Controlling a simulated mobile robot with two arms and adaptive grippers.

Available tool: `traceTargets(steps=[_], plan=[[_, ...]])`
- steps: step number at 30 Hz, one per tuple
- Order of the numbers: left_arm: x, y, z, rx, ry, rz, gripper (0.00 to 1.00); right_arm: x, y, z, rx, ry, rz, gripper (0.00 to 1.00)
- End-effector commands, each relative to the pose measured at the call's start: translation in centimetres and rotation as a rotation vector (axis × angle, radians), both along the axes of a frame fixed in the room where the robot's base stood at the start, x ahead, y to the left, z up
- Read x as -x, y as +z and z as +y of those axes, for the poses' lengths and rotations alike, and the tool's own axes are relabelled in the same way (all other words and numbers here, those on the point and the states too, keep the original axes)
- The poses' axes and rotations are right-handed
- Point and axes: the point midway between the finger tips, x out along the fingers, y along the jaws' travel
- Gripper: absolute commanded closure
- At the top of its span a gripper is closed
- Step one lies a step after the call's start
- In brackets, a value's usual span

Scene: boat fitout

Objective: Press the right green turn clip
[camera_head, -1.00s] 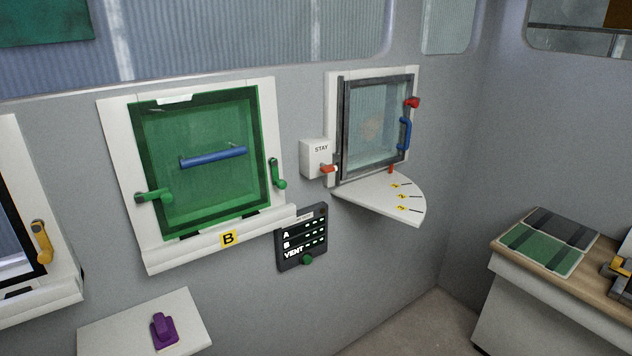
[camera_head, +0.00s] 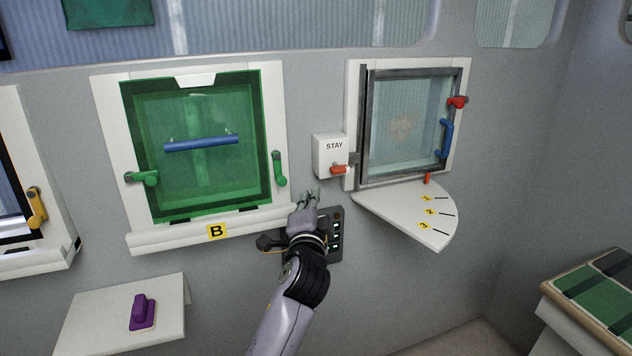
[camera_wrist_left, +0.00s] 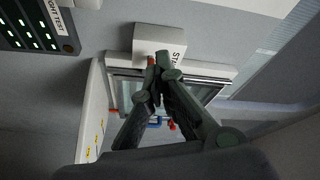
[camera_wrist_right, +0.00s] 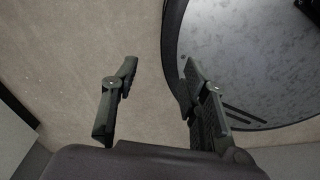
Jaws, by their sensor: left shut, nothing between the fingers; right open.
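The right green turn clip (camera_head: 279,168) is a green lever on the right side of the green-framed hatch B (camera_head: 197,88). It hangs roughly vertical with its handle end down. A left green clip (camera_head: 143,178) lies roughly level on the other side. My left gripper (camera_head: 308,194) is shut and empty, in front of the wall below and right of the right clip, apart from it. Its closed fingers (camera_wrist_left: 158,65) show in the left wrist view, where the green clip does not appear. My right gripper (camera_wrist_right: 155,88) is open and empty above the floor.
The STAY box (camera_head: 331,153) with a red lever is to the right of my left gripper, beside a grey-framed window (camera_head: 366,120) over a fan-shaped shelf (camera_head: 400,212). My left arm partly hides the dark switch panel (camera_head: 337,222). A purple item (camera_head: 142,312) sits on a lower shelf (camera_head: 90,318).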

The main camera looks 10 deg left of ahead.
Motion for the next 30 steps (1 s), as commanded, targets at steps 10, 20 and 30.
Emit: traceTargets(steps=[10,20,30], plan=[[0.1,0.7,0.1,-0.005,0.005,-0.012,1.0,0.2,0.0,0.7,-0.009,-0.002,0.004,0.59],[-2.9,1.2,0.7,-0.006,0.005,-0.01,1.0,0.3,0.7,1.3,-0.016,-0.005,0.004,0.59],[-8.6,1.6,2.0,-0.005,0.006,-0.01,1.0,0.3,1.6,0.6,-0.006,-0.002,0.004,0.59]])
